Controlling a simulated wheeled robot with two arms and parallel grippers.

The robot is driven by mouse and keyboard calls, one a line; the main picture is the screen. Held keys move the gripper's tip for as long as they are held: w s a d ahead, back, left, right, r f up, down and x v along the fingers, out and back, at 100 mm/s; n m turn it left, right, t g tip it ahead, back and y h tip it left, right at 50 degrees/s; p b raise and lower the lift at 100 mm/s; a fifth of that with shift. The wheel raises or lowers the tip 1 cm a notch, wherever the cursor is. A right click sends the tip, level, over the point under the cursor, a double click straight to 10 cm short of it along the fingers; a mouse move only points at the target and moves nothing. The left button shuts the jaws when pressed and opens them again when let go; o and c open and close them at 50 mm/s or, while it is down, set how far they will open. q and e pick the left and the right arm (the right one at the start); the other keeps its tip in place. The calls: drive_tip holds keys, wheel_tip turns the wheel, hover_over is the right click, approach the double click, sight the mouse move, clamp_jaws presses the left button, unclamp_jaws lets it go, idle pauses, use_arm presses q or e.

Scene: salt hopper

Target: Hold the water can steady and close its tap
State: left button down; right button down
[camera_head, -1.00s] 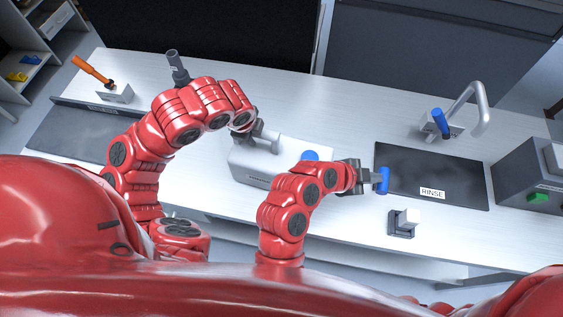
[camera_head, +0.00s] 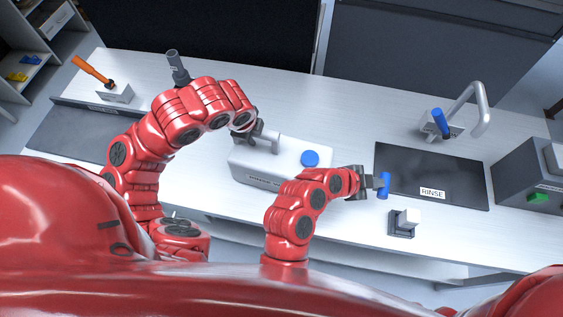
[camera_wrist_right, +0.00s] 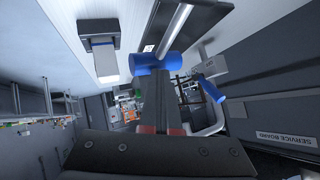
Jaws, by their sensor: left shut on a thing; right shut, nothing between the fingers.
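The water can (camera_head: 282,150) is a pale grey box with a blue cap (camera_head: 310,158) on top, standing on the bench. My left gripper (camera_head: 255,135) is shut on the grey handle (camera_head: 271,138) at its back left. The tap's blue T-shaped handle (camera_head: 384,187) shows to the right of the can. My right gripper (camera_head: 372,182) is shut and empty, its fingertips right at the blue handle. In the right wrist view the blue handle (camera_wrist_right: 158,64) lies across the fingertips, with a metal tube beyond. My right arm hides where the tap meets the can.
A black mat labelled RINSE (camera_head: 420,180) lies to the right, with a curved faucet and blue lever (camera_head: 440,122) behind it. A small grey block with a white top (camera_head: 403,222) stands in front. A grey box with a green button (camera_head: 538,197) is at the far right.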

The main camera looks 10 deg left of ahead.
drive_tip(key=shift+s+d+f, duration=0.1)
drive_tip(key=shift+d+f, duration=0.15)
drive_tip(key=shift+f, duration=0.4)
drive_tip(key=shift+a+r, duration=0.1)
drive_tip(key=shift+r, duration=1.45)
use_arm(q)
drive_tip(key=c, duration=0.5)
unclamp_jaws()
drive_tip(key=v, duration=1.2)
